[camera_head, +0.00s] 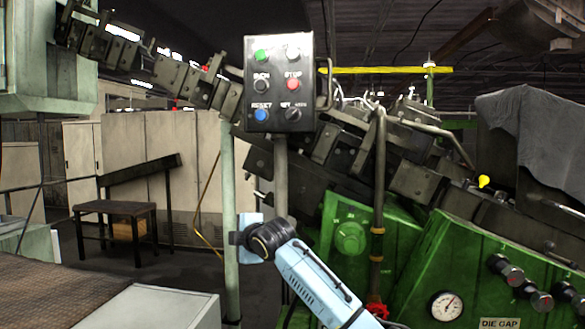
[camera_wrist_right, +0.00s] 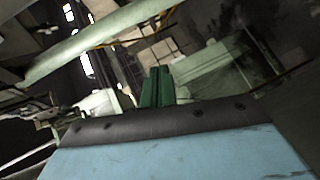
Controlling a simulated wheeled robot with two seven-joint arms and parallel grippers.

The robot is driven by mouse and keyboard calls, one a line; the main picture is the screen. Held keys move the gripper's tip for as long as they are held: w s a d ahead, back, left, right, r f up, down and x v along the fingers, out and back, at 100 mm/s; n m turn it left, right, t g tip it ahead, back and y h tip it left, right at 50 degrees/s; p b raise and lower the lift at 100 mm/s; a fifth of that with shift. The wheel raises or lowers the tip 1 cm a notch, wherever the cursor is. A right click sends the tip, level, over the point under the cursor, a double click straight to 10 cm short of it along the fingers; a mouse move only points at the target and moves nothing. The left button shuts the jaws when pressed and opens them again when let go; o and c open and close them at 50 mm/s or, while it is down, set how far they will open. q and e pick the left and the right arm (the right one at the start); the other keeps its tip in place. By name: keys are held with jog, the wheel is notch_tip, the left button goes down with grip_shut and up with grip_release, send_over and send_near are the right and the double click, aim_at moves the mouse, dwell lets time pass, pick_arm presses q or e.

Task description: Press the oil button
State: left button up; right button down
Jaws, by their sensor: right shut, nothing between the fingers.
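A dark control box (camera_head: 279,104) stands upright on a post in the upper middle of the head view. It carries a green button (camera_head: 261,55), a pale button (camera_head: 293,52), a black knob (camera_head: 260,87), a red STOP button (camera_head: 294,85), a blue RESET button (camera_head: 261,115) and another dark knob (camera_head: 293,114). I cannot read a label saying oil. My right gripper (camera_head: 236,239) is below and left of the box, clear of it, pointing left. In the wrist view its fingers (camera_wrist_right: 157,87) are together and empty. My left gripper is out of view.
A pale green post (camera_head: 229,190) stands by my right gripper. The green machine (camera_head: 455,262) with a gauge (camera_head: 446,305) and knobs fills the lower right. A bent handle (camera_head: 326,85) sits at the box's right side. A dark table (camera_head: 112,208) stands far left.

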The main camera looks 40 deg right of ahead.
aim_at(295, 48)
jog(key=s+r+n+t+p, duration=0.1)
jog(key=s+r+n+t, duration=0.15)
jog(key=r, duration=0.95)
jog(key=s+r+n+t+p, duration=0.15)
jog(key=s+r, duration=0.25)
jog(key=r, duration=0.9)
jog(key=s+r+n+t+p, duration=0.1)
jog(key=s+r+n, duration=0.1)
jog(key=s+r, duration=0.5)
jog(key=s+a+r+n+p, duration=0.1)
jog(key=s+r+n, duration=0.1)
jog(key=s+r, duration=0.5)
notch_tip(295, 48, up, 5)
jog(key=shift+s+f+t+h, duration=0.1)
jog(key=shift+s+t+h, duration=0.25)
jog(key=shift+t+h, duration=0.05)
jog(key=shift+w, duration=0.15)
jog(key=w+d+p, duration=0.1)
jog(key=d, duration=0.1)
jog(key=w+d, duration=0.2)
jog(key=w+d+p, duration=0.1)
jog(key=w+d, duration=0.1)
jog(key=shift+w+d+p, duration=0.1)
jog(key=shift+d+p, duration=0.2)
jog(key=shift+d, duration=0.05)
jog(key=shift+w, duration=0.1)
